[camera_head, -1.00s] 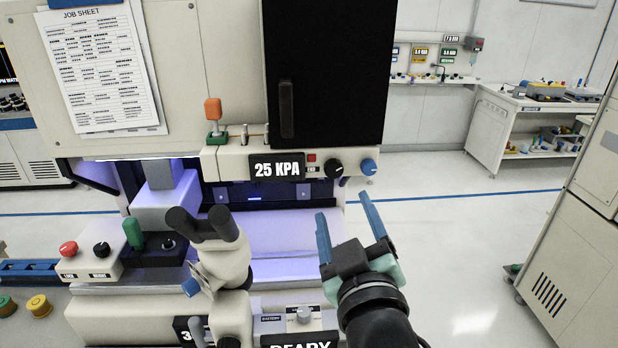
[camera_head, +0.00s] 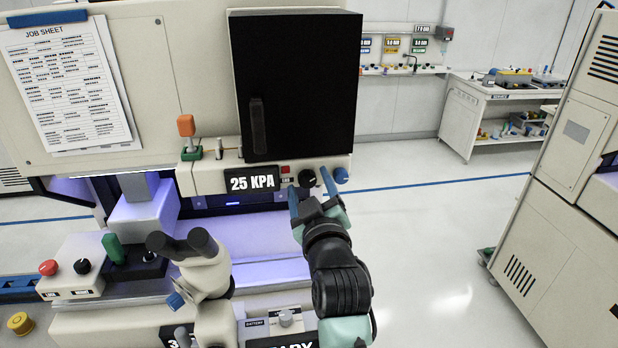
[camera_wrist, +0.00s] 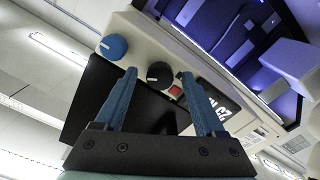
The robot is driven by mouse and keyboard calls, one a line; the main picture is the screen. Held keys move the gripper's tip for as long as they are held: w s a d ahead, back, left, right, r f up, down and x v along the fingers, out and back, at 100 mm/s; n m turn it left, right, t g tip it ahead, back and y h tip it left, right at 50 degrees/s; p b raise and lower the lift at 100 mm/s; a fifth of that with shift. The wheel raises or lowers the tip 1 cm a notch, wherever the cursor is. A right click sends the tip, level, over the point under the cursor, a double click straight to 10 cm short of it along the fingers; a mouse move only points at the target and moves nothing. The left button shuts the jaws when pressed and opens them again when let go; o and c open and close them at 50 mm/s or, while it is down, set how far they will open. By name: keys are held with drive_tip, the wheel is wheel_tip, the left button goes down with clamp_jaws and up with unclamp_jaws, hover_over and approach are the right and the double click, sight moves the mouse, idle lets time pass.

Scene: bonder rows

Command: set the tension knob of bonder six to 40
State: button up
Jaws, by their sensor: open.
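The bonder (camera_head: 185,85) stands in front of me, and a panel (camera_head: 213,178) across its front reads 25 KPA. A black knob (camera_head: 306,178) and a blue knob (camera_head: 341,175) sit at the panel's right end. In the wrist view the black knob (camera_wrist: 159,75) appears between the two blue fingers, beyond their tips, and the blue knob (camera_wrist: 112,47) is left of them. I cannot read which knob is the tension knob. My gripper (camera_head: 309,190) is open and empty, just in front of the black knob; contact does not show.
A small red button (camera_head: 285,169) is left of the black knob. A black door with a handle (camera_head: 258,125) is above the panel. Microscope eyepieces (camera_head: 183,243) rise at lower left. Another cabinet (camera_head: 560,200) stands right, with clear floor between.

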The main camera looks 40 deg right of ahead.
drive_tip(key=shift+w+d, duration=0.2)
drive_tip(key=shift+w, duration=0.15)
clamp_jaws()
